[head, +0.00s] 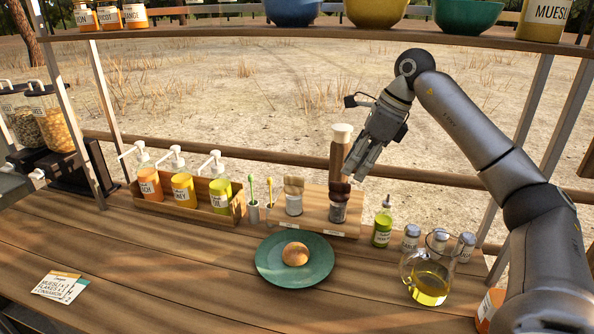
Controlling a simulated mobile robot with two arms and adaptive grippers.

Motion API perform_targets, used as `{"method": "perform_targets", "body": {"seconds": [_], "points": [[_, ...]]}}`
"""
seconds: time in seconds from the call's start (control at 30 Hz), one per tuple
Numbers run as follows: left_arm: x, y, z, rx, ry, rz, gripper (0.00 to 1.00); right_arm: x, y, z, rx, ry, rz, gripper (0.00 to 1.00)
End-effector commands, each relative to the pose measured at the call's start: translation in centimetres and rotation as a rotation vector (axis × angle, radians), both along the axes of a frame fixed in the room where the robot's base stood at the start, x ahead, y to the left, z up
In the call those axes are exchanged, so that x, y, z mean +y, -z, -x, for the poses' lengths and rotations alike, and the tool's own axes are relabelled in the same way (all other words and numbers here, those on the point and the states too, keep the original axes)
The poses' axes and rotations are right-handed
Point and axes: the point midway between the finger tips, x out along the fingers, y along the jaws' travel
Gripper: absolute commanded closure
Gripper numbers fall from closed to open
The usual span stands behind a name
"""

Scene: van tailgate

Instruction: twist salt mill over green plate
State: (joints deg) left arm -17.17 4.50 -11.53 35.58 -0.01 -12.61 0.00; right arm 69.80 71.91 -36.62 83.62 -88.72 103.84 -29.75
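The green plate (266,262) lies on the wooden counter at the middle, with a round orange-brown fruit or bun (295,254) on it. A tall brown wooden mill (341,150) with a pale top stands upright behind the plate, at the wooden rack; its lower part is hidden and no label on it can be read. My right gripper (358,168) points down just right of the mill, its fingertips beside the mill's body. I cannot tell whether it touches the mill or how far the fingers are apart. My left gripper is not in view.
The rack (315,208) holds two brush-topped jars. Left are pump bottles in a wooden box (225,219) and toothbrush-like sticks in cups. Right are a green bottle (382,226), several shakers and an oil jug (428,284). A shelf (250,32) with bowls runs above. Front-left counter is mostly clear, except cards (61,287).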

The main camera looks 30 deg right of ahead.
Motion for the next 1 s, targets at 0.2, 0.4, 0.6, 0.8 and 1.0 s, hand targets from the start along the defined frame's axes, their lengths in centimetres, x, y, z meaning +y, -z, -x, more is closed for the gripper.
{"method": "perform_targets", "body": {"seconds": [0.2, 0.4, 0.6, 0.8, 1.0], "points": [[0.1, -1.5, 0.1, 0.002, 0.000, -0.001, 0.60, 2.3, -0.4, -2.5, -0.001, -0.007, -0.005, 0.68], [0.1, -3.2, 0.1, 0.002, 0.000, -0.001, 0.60, 5.3, -0.4, -5.8, -0.001, -0.008, -0.005, 0.68], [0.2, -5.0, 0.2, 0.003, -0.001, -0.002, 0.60, 8.1, -0.4, -9.1, -0.001, -0.007, -0.005, 0.68], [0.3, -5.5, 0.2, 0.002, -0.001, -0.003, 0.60, 8.7, 3.1, -9.9, 0.003, -0.005, -0.003, 0.68], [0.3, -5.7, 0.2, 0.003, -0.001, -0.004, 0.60, 9.0, 4.5, -10.4, 0.000, -0.004, -0.003, 0.68]]}}
